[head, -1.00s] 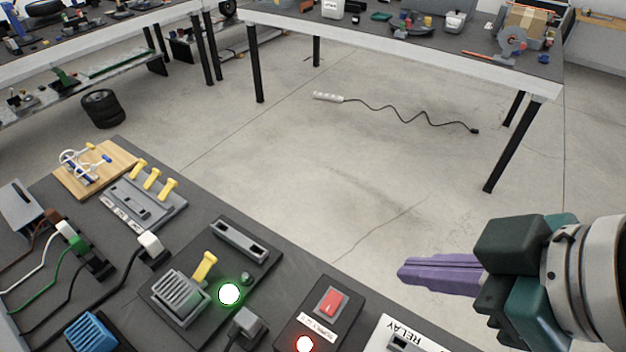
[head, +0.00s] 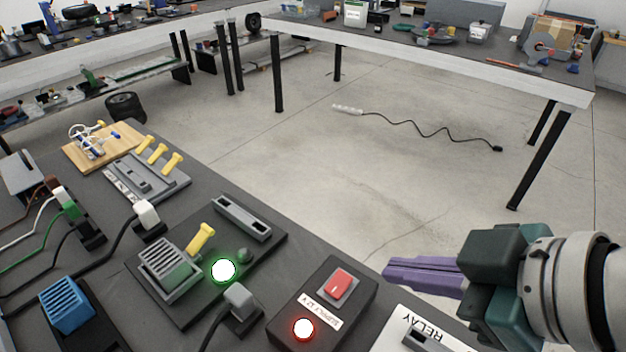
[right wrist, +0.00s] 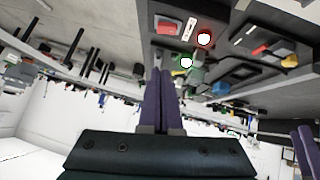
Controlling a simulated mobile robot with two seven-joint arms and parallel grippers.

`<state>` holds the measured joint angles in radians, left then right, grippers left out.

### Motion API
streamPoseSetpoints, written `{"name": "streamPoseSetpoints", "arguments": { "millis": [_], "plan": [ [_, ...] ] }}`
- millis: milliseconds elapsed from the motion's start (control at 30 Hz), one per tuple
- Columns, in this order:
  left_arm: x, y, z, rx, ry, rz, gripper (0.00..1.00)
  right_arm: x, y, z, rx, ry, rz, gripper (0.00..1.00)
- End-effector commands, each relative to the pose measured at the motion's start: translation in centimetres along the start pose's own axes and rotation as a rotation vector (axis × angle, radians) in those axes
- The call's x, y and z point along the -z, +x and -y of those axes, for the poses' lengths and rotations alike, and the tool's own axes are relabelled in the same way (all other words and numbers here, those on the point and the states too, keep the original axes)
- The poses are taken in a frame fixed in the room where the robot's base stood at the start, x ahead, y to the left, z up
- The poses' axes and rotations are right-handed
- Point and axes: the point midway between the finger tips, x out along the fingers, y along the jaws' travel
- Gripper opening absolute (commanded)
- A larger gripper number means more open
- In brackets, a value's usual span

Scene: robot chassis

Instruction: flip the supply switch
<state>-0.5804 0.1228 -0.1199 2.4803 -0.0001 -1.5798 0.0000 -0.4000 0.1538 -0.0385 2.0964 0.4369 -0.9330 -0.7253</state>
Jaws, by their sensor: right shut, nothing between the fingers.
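The supply switch is a red rocker (head: 339,285) on a dark box (head: 361,297) with a white label reading SUPPLY, near the bottom of the head view. A red lamp (head: 303,328) glows on the same box. My right gripper (head: 390,272) is shut and empty, its purple fingers together, to the right of the switch and apart from it. In the right wrist view the closed fingers (right wrist: 159,85) point up the picture, with the red rocker (right wrist: 168,26) beyond their tips.
A green lamp (head: 223,270) glows beside a yellow lever (head: 201,237) left of the switch. A white RELAY panel (head: 412,338) lies to its right. Cables and a blue block (head: 67,303) occupy the bench's left. Open floor lies beyond the bench.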

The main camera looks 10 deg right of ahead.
Motion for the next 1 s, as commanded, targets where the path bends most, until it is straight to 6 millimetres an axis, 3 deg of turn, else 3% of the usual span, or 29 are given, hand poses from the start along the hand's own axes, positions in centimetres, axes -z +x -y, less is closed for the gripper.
{"name": "streamPoseSetpoints", "arguments": {
  "millis": [167,500,700,1000],
  "plan": [
    [-0.2,0.7,-0.2,-0.004,-0.005,-0.001,1.0,0.0,2.7,0.1,0.003,0.004,-0.002,0.0],
    [-0.8,2.6,-0.3,-0.006,-0.008,-0.002,1.0,-0.1,10.0,0.1,0.002,0.003,-0.002,0.0],
    [-1.1,3.5,-0.3,-0.005,-0.006,-0.001,1.0,-2.3,11.9,0.1,0.001,0.002,0.002,0.0],
    [-1.2,3.7,-0.1,0.0,0.001,0.0,1.0,-2.8,12.4,0.0,0.0,0.001,0.0,0.0]
  ]
}}
